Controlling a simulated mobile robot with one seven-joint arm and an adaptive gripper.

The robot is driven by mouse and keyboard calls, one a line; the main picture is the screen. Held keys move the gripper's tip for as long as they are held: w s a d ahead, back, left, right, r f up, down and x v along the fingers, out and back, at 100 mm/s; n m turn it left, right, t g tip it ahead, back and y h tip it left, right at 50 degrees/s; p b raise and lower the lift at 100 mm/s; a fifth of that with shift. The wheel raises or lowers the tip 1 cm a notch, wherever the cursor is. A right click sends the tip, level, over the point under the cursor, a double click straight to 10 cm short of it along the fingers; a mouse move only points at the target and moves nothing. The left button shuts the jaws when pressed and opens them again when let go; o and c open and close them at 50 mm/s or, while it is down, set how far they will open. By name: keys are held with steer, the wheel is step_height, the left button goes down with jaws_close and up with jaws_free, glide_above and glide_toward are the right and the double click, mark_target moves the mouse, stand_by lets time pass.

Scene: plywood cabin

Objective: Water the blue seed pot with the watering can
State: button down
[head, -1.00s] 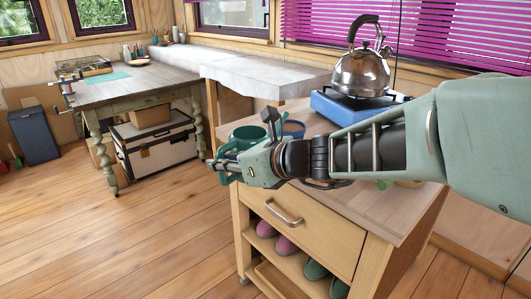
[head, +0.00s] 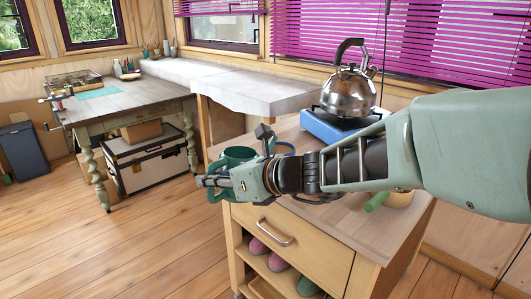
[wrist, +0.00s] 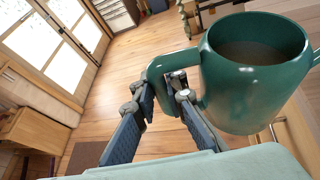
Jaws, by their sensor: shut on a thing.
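The watering can (wrist: 250,95) is glossy dark green, with a dark brownish interior showing through its open top. My gripper (wrist: 168,95) is shut on its handle at the left of the body in the wrist view. In the head view the can (head: 238,154) shows behind my gripper (head: 208,182), around the left end of the wooden cart top, and the arm hides part of it. Whether it touches the cart top cannot be told. A blue rim, likely the blue seed pot (head: 286,147), shows just right of the can, mostly hidden behind my arm.
The wooden cart (head: 300,240) has a drawer and a shelf of shoes. A steel kettle (head: 348,92) stands on a blue stove (head: 335,128) at the back. A green-handled tool (head: 376,201) lies near the front right. A workbench (head: 125,105) stands at the left; the floor between is clear.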

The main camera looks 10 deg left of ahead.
mark_target(210, 166)
steer(key=shift+r+m+p, duration=0.3)
steer(key=shift+r+p, duration=0.65)
steer(key=shift+p, duration=0.1)
step_height(210, 166, up, 3)
steer(key=p, duration=0.2)
steer(key=g+p, duration=0.1)
steer(key=shift+w+f+m+y+p, duration=0.1)
steer(key=shift+f+m+y+p, duration=0.1)
steer(key=shift+m+y+p, duration=0.15)
steer(key=shift+f, duration=0.15)
steer(key=shift+f+b, duration=0.2)
steer(key=shift+b, duration=0.2)
steer(key=shift+f+b, duration=0.95)
steer(key=shift+b, duration=0.4)
steer(key=shift+f+t, duration=0.15)
steer(key=shift+t, duration=0.15)
steer(key=shift+b, duration=0.3)
steer(key=shift+r+g+p, duration=0.4)
steer(key=shift+r+p, duration=1.5)
steer(key=shift+p, duration=1.1)
stand_by(0.6)
